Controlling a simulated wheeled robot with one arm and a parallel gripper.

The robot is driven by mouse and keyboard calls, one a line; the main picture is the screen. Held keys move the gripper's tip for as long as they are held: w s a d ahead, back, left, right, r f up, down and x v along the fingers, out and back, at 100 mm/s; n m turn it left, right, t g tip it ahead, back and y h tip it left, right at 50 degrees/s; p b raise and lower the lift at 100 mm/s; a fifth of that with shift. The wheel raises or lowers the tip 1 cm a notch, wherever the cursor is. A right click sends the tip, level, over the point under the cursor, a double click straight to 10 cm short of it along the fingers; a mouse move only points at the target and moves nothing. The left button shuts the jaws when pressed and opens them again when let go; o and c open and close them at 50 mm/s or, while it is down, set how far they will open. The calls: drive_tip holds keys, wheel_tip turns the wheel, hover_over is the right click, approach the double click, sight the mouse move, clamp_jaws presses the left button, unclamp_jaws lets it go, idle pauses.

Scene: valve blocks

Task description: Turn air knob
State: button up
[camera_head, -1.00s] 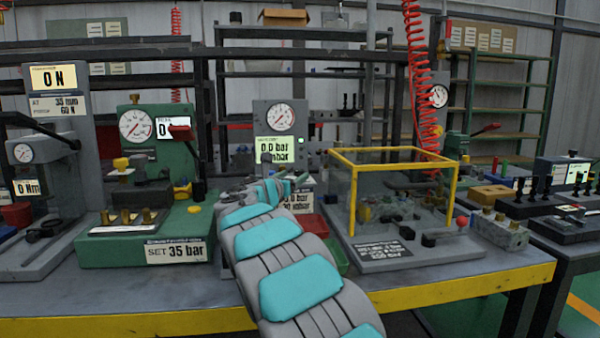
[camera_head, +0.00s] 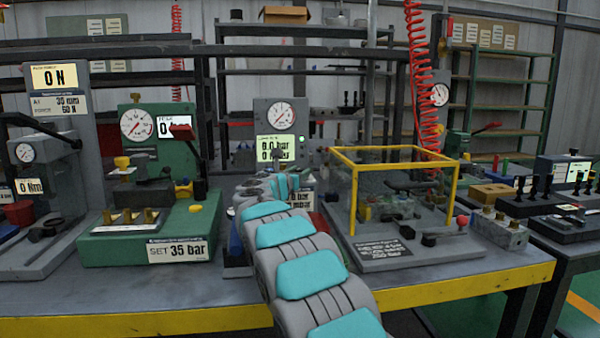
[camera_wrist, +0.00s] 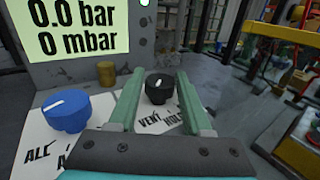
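In the wrist view, a blue knob (camera_wrist: 66,110) with a white pointer line stands at the left. The lettering by it starts with "A" and is partly covered. A black knob (camera_wrist: 158,88) with a white mark stands by a label reading "VENT" and "HOLD". My gripper (camera_wrist: 157,76) is open, its two green fingers apart on either side of the black knob in the picture; I cannot tell if they touch it. The blue knob is outside the fingers, to the left. The display (camera_wrist: 72,28) reads 0.0 bar and 0 mbar.
A small brass-coloured cylinder (camera_wrist: 106,73) stands behind the knobs, before the grey gauge panel (camera_wrist: 112,50). A yellow-framed guard box (camera_head: 395,154) stands to the right on the bench. A green press station (camera_head: 140,255) stands to the left.

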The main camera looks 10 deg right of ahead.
clamp_jaws()
drive_tip(key=shift+d+n+t+y+b, duration=0.25)
drive_tip(key=shift+n+t+y, duration=0.2)
drive_tip(key=shift+y, duration=0.25)
drive_tip(key=shift+n+y, duration=0.25)
drive_tip(key=shift+y, duration=0.05)
drive_tip(key=n+y+b, duration=0.1)
drive_tip(key=n+t+y+b, duration=0.1)
drive_tip(key=y+b, duration=0.1)
drive_tip(key=n+y+b, duration=0.1)
drive_tip(key=shift+f+t+y+b, duration=0.25)
drive_tip(key=shift+t+y+b, duration=0.1)
drive_tip(key=shift+y, duration=0.05)
drive_tip(key=shift+a+n+y+b, duration=0.1)
drive_tip(key=shift+n+y+b, duration=0.6)
drive_tip(key=shift+y, duration=0.2)
drive_tip(key=shift+a+r+n+y+b, duration=0.15)
drive_tip(key=shift+n+y+b, duration=0.5)
drive_tip(key=shift+y, duration=0.45)
drive_tip(key=shift+r+n+y, duration=0.1)
drive_tip(key=shift+n+y, duration=0.15)
drive_tip(key=shift+y, duration=0.05)
